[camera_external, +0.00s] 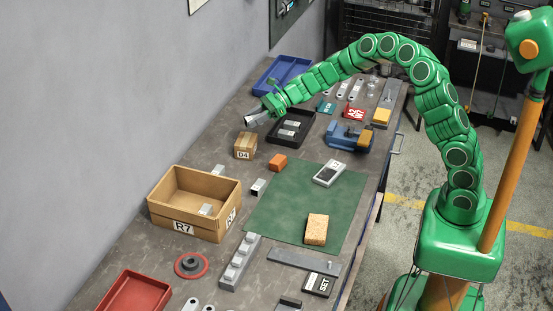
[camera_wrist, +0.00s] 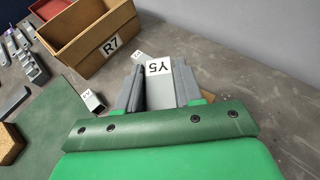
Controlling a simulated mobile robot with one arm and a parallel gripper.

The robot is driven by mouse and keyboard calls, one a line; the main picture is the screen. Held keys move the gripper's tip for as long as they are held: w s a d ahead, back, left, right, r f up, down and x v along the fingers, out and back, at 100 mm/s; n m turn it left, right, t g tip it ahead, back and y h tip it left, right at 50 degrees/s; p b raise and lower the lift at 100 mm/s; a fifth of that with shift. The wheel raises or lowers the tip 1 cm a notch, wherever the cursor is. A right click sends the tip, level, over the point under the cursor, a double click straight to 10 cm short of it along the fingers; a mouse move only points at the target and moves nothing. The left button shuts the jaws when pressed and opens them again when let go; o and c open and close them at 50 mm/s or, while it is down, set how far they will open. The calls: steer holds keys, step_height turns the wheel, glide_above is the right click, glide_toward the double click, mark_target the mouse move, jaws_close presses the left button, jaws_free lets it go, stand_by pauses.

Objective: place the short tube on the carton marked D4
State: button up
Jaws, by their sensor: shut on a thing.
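My gripper (camera_external: 252,118) is shut on a grey metal piece with a white Y5 label (camera_wrist: 158,68), which looks like a short tube. It is held in the air beyond and above the carton marked D4 (camera_external: 245,146), a small brown box standing on the bench near the wall. In the wrist view, a sliver of brown beside the right finger (camera_wrist: 208,92) may be this carton; the gripper hides most of it. Two other short grey tube-like pieces with white labels lie on the bench, one (camera_external: 258,188) by the green mat and one (camera_external: 217,171) behind the R7 box.
The open R7 box (camera_external: 185,226) stands nearer than the carton. An orange block (camera_external: 278,163) and a black tray (camera_external: 304,119) lie to the carton's right. A blue tray (camera_external: 262,88) is behind. The green mat (camera_external: 280,207) has free room.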

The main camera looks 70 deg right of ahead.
mark_target(246, 140)
steer(key=shift+w+d+f, duration=0.1)
steer(key=shift+w+f, duration=0.75)
steer(key=shift+f, duration=0.15)
steer(key=shift+w+f, duration=0.8)
steer(key=shift+f, duration=0.2)
steer(key=shift+w+f, duration=0.15)
steer(key=shift+f, duration=1.45)
steer(key=shift+f, duration=0.1)
steer(key=o, duration=1.1)
steer(key=shift+c, duration=0.2)
